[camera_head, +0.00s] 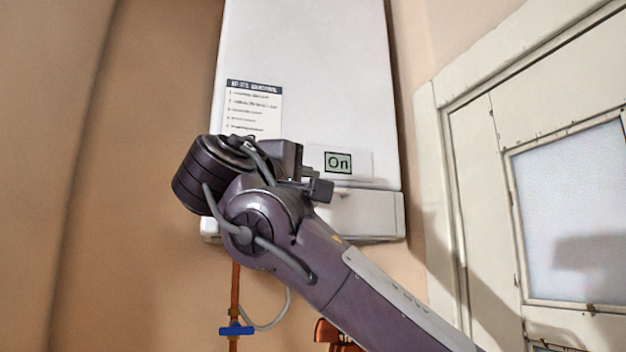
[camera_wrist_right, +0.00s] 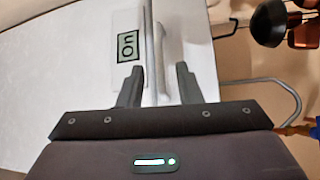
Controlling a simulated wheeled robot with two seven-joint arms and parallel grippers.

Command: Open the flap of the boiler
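The white boiler (camera_head: 310,60) hangs on the wall in the head view. Its display reads "On" (camera_head: 338,162) and also shows in the wrist view (camera_wrist_right: 128,46). The flap (camera_head: 375,212) is the strip along the boiler's lower front and looks shut; my arm hides its left part. My right gripper (camera_head: 318,183) is at the boiler front, just below the display. In the right wrist view its two fingers (camera_wrist_right: 158,80) are apart, one on each side of a thin raised edge (camera_wrist_right: 152,45). I cannot tell whether they touch it. My left gripper is out of view.
A copper pipe (camera_head: 235,292) with a blue valve (camera_head: 235,330) runs below the boiler. A grey hose (camera_head: 275,318) hangs beside it. A white door (camera_head: 480,190) with a frosted pane (camera_head: 570,215) stands at the right. The wall left of the boiler is bare.

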